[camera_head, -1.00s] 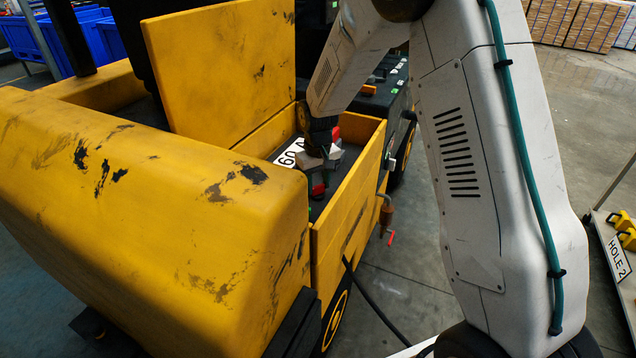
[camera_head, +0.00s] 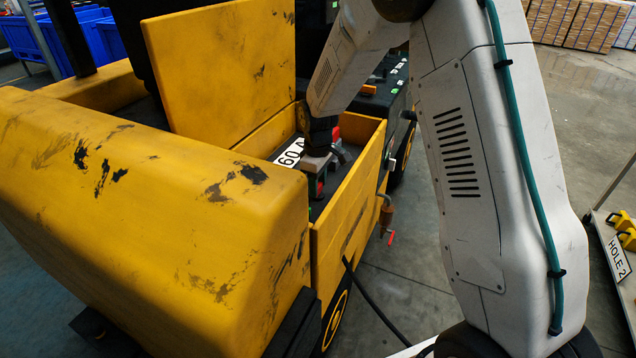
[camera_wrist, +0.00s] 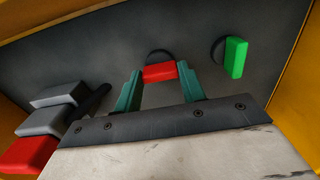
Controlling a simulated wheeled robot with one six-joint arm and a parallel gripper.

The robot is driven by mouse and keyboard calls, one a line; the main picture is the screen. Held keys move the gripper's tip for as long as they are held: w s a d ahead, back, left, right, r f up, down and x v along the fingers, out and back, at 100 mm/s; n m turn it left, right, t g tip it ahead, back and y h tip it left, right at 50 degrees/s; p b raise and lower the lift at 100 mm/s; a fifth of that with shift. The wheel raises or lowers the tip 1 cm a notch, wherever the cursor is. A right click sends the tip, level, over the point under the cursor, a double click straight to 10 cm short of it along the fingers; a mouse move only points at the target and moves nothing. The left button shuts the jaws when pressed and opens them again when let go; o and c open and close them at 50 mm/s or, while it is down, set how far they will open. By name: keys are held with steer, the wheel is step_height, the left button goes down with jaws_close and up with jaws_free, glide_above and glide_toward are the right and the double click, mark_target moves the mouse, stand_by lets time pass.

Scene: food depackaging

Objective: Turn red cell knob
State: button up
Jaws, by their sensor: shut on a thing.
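The red cell knob (camera_wrist: 160,72) sits on a dark round base on the dark panel inside the yellow vehicle's open compartment. My gripper (camera_wrist: 161,76) has a green finger on each side of the knob and is shut on it. In the head view, my gripper (camera_head: 320,178) reaches down into the compartment, and a little red shows at its tip. My arm and wrist hide most of the knob there.
A green knob (camera_wrist: 235,58) stands on the panel right of the red one. A grey and red block (camera_wrist: 28,152) lies at lower left in the wrist view. Yellow compartment walls (camera_head: 347,190) are close around my gripper. A raised yellow lid (camera_head: 220,70) stands behind.

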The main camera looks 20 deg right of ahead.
stand_by(0.4)
steer(key=o, duration=1)
steer(key=shift+r, duration=3.95)
